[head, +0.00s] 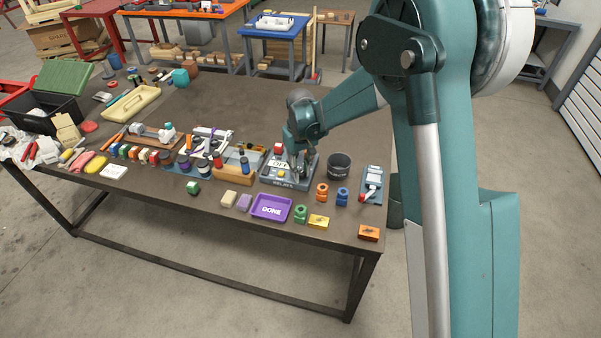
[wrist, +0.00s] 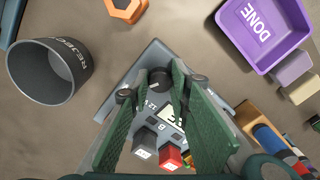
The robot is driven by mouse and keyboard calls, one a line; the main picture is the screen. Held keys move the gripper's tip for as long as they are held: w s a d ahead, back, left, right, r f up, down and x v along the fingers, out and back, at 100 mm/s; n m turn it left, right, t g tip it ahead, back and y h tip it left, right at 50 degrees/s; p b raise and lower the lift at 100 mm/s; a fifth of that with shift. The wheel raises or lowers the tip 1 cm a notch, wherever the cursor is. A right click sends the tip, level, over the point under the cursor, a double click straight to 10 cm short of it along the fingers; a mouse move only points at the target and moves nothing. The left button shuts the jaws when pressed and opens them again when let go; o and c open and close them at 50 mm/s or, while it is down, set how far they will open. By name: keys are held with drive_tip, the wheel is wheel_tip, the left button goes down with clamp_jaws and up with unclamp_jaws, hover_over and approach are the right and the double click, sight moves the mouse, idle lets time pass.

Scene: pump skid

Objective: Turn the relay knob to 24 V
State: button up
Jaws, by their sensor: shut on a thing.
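The grey relay panel (head: 283,184) lies near the front edge of the bench in the head view. In the wrist view, its round black knob (wrist: 159,77) is between my gripper's fingertips (wrist: 154,89), and the gripper is shut on it. Small dial numbers, including a 12, show beside the knob. The knob's pointer and its setting cannot be read clearly. The panel also carries a white display, a black block button (wrist: 144,141) and a red one (wrist: 169,156). In the head view my gripper (head: 297,163) covers the knob.
A dark REJECT bin (wrist: 47,72) stands close to the panel, and a purple DONE tray (wrist: 275,60) is on its other side. Orange and blue hex parts (head: 322,192) and a meter (head: 372,184) stand to the right. Blocks and cylinders crowd the left.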

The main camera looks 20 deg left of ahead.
sight(301, 173)
drive_tip(key=shift+m, duration=0.3)
drive_tip(key=o, duration=0.9)
drive_tip(key=shift+r, duration=6)
drive_tip(key=shift+d+r, duration=0.1)
